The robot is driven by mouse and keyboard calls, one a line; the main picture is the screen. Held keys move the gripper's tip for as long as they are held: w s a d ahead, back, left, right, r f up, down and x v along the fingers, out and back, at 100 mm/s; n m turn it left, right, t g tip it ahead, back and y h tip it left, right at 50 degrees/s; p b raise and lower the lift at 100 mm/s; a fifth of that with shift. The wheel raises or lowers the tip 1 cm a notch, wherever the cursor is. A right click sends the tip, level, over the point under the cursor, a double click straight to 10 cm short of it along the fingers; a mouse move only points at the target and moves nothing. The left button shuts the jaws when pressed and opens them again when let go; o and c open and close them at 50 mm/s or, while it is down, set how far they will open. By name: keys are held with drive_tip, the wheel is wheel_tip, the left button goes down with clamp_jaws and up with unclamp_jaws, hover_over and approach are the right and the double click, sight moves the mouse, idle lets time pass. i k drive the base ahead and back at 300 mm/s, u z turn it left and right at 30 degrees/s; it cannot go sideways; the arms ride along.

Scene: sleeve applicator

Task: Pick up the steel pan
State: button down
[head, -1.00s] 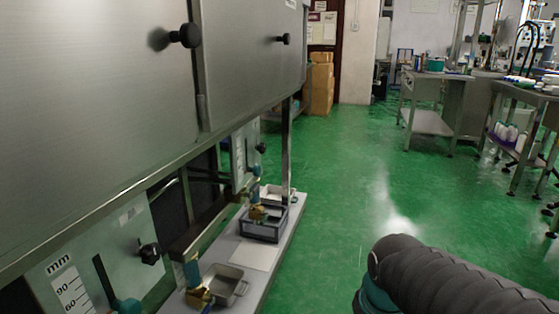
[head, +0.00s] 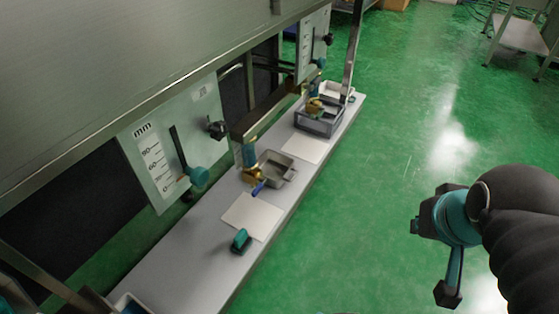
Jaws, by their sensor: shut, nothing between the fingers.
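A square steel pan (head: 281,164) with a short grip on its side sits on the long grey bench, right beside a brass and teal fitting (head: 252,165). A blue object (head: 258,188) lies at its front edge. My gripper (head: 438,245), dark with teal parts, is at the right of the head view over the green floor. It is shut and empty, well apart from the pan; its fingertips are hard to make out.
On the long bench (head: 187,268) are pale sheets, a teal-topped block (head: 241,241) and a grey crate (head: 320,123). A steel cabinet with a scale plate (head: 170,150) overhangs the bench at left.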

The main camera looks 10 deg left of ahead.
sight(277, 168)
drive_tip(key=k, duration=0.65)
drive_tip(key=z, duration=0.25)
drive_tip(key=i, duration=1.3)
drive_tip(key=u, duration=0.9)
